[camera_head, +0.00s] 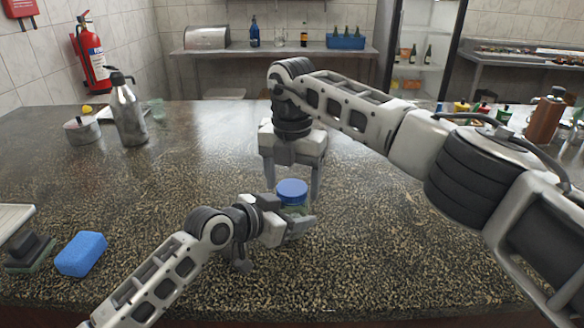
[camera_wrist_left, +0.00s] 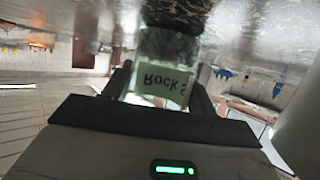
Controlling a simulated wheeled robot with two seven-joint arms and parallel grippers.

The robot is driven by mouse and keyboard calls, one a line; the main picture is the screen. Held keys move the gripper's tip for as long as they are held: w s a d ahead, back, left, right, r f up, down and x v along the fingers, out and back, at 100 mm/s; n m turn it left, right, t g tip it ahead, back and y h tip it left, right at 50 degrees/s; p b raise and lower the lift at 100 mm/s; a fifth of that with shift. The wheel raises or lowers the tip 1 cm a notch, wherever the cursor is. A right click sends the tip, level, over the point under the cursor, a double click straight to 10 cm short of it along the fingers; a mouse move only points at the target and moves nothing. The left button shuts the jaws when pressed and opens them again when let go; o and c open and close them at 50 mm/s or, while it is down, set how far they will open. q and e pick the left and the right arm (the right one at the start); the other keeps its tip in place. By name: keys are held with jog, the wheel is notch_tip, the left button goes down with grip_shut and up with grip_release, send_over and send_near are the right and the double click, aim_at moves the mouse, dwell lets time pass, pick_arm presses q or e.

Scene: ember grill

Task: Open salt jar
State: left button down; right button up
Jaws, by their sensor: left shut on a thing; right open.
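The salt jar (camera_head: 297,211) has a blue lid (camera_head: 292,190) and stands upright on the dark speckled counter. Its lid is on. My left gripper (camera_head: 291,229) comes in from the left and is shut on the jar's body. The left wrist view shows the jar (camera_wrist_left: 165,65) between the fingers, with a label reading "Rock S", upside down there. My right gripper (camera_head: 293,183) points down from above, open and empty, with its fingers on either side of and just behind the lid. Whether they touch the lid cannot be told.
A blue sponge (camera_head: 81,254) and a dark brush-like item (camera_head: 29,248) lie at the left front. A metal bottle (camera_head: 127,110) and a small pot (camera_head: 82,131) stand farther back. Several bottles (camera_head: 544,115) stand at the far right. The counter around the jar is clear.

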jog(key=c, duration=1)
jog(key=shift+n, duration=1.7)
jog(key=o, duration=1.1)
